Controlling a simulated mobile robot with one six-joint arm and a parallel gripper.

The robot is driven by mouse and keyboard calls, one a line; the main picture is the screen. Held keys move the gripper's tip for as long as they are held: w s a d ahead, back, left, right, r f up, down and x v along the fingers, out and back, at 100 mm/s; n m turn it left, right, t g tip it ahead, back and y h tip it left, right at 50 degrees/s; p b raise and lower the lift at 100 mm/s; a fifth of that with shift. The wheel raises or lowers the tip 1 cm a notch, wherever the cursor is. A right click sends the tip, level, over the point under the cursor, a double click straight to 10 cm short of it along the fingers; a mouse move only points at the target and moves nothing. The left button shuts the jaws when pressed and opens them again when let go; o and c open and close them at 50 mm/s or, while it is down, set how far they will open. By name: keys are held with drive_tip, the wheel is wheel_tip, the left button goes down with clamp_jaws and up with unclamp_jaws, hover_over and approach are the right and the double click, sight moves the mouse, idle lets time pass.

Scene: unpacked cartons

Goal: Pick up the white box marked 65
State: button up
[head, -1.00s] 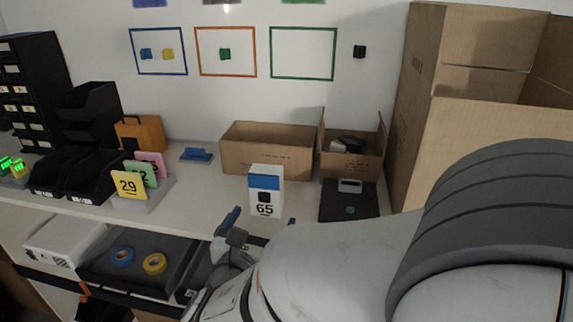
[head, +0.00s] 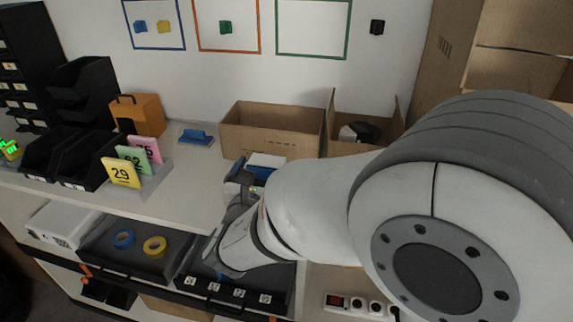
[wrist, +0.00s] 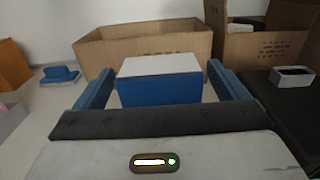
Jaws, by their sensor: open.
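The white box with a blue band (head: 265,165) stands on the bench. In the head view my arm hides most of it, including the number 65. In the wrist view the white top and blue upper band of the box (wrist: 160,82) show between the two blue fingers. My gripper (wrist: 162,90) is open, with one finger on each side of the box. My gripper also shows in the head view (head: 250,180), at the near side of the box. I cannot tell whether the fingers touch it.
An open carton (head: 270,140) stands behind the box. A second carton (head: 345,147) is at its right. A dark flat pad (wrist: 270,102) lies to the right. Numbered cards (head: 122,172) and a blue-handled tool (head: 196,137) are to the left. Clear bench lies left of the box.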

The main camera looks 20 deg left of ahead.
drive_tip(key=shift+w, duration=0.55)
drive_tip(key=c, duration=1.2)
